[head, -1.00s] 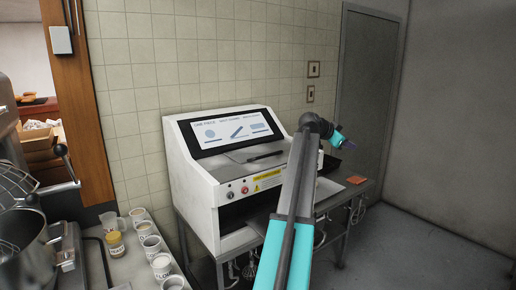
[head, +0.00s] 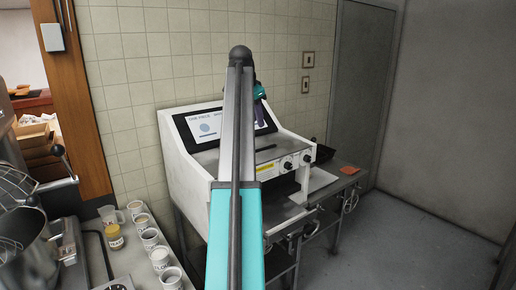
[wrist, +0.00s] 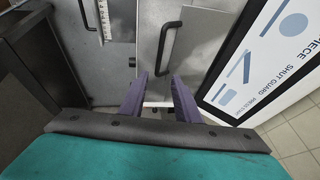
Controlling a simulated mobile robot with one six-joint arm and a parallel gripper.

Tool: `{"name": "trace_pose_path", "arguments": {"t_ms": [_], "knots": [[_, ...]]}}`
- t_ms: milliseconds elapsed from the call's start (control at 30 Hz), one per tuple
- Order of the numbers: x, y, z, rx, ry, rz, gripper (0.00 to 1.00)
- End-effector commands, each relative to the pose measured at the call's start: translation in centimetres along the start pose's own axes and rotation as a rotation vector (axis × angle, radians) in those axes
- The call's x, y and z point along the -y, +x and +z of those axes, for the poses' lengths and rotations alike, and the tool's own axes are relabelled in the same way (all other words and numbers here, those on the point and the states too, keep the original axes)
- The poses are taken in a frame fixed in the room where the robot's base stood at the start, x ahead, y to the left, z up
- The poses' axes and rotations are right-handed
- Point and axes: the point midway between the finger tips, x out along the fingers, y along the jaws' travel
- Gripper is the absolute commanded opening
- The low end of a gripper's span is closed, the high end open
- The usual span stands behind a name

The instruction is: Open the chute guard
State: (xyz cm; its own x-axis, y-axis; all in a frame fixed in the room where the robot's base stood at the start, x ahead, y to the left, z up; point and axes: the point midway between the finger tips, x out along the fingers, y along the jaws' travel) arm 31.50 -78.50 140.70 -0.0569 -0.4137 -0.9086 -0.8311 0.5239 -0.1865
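The white machine (head: 190,170) stands against the tiled wall, with a sloped screen (head: 208,126) on top. Below the screen lies a flat grey plate with a black bar handle (head: 266,148), which looks like the chute guard and lies down. In the wrist view the grey plate (wrist: 205,35) shows with its handle (wrist: 166,40). My gripper (wrist: 159,80) is open, its purple fingers apart and empty. The near end of the handle shows between the fingertips; I cannot tell the gap in depth. In the head view my gripper (head: 261,112) hangs over the machine, partly hidden by my arm.
Several labelled cups (head: 150,238) and a jar (head: 115,237) stand on the left counter beside a mixer bowl (head: 25,255). An orange item (head: 348,170) lies on the table right of the machine. A second black handle (wrist: 84,14) shows in the wrist view. The right-hand floor is clear.

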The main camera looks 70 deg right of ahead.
Motion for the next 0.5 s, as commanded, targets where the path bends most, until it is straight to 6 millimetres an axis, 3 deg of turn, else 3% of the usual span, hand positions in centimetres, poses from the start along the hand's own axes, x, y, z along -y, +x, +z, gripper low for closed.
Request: {"name": "trace_pose_path", "arguments": {"t_ms": [267, 500], "knots": [[0.0, 0.4, -0.1, -0.002, 0.002, 0.0, 0.29], [-0.1, 2.1, -0.1, -0.001, 0.002, 0.001, 0.29]]}}
